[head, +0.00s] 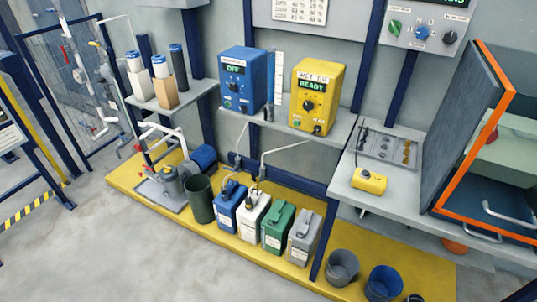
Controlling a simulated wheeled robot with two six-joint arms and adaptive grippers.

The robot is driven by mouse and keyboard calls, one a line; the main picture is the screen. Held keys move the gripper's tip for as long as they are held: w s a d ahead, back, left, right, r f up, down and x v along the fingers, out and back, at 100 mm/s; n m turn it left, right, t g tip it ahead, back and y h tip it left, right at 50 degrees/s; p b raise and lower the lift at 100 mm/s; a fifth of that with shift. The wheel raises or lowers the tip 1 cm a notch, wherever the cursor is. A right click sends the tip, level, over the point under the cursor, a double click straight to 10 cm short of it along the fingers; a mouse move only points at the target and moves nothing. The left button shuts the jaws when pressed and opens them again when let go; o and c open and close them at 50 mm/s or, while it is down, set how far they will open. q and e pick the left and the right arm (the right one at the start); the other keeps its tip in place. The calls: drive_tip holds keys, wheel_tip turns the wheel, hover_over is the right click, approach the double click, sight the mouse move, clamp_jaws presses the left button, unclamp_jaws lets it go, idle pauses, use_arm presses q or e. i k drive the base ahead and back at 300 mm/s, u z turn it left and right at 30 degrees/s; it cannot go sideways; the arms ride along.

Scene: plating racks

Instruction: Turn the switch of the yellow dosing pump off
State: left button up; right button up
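The yellow dosing pump (328,88) stands on a grey wall shelf in the middle of the head view. Its green display (312,87) reads READY. Below the display is a round black knob (308,105), with small controls near the bottom of the front face. Which way the knob points is too small to tell. A blue pump (238,70) stands to its left with a display that reads OFF. Neither of my grippers is in view.
Several canisters, one of them green (278,229), stand on a yellow floor platform (240,244) under the shelf. An orange-edged door (490,150) stands open. The front-left floor is clear.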

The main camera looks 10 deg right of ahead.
sight(317, 129)
drive_tip(key=z, duration=1.5)
drive_tip(key=k, duration=0.15)
drive_tip(key=u, duration=2.65)
drive_tip(key=i, duration=1.15)
drive_tip(key=z, duration=1)
drive_tip(key=i, duration=0.75)
drive_tip(key=z, duration=0.75)
